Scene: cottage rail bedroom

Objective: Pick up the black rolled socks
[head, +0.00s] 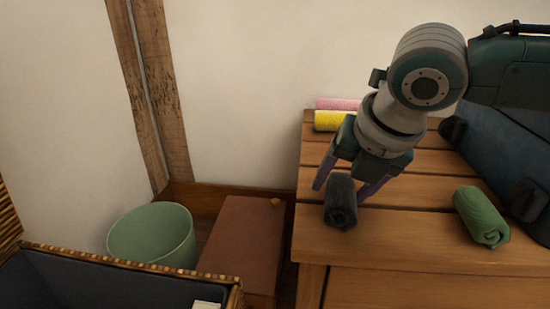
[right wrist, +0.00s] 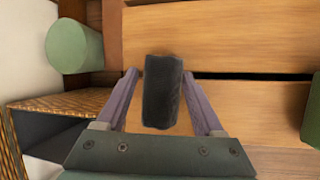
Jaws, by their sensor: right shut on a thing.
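The black rolled socks (head: 341,203) are a dark roll at the left part of the slatted wooden top (head: 400,250). My right gripper (head: 342,190) reaches down from the upper right with one purple finger on each side of them, shut on the socks. In the right wrist view the dark roll (right wrist: 162,92) lies lengthwise between the two fingers (right wrist: 164,100). I cannot tell whether the socks touch the wood or are slightly above it. My left gripper is not in view.
A green roll (head: 481,216) lies right of the socks. Yellow (head: 335,120) and pink (head: 337,104) rolls lie behind. A dark blue bag-like thing (head: 505,145) is at right. Left of the wooden top are a brown box (head: 240,245), green bin (head: 150,238) and wicker basket (head: 130,268).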

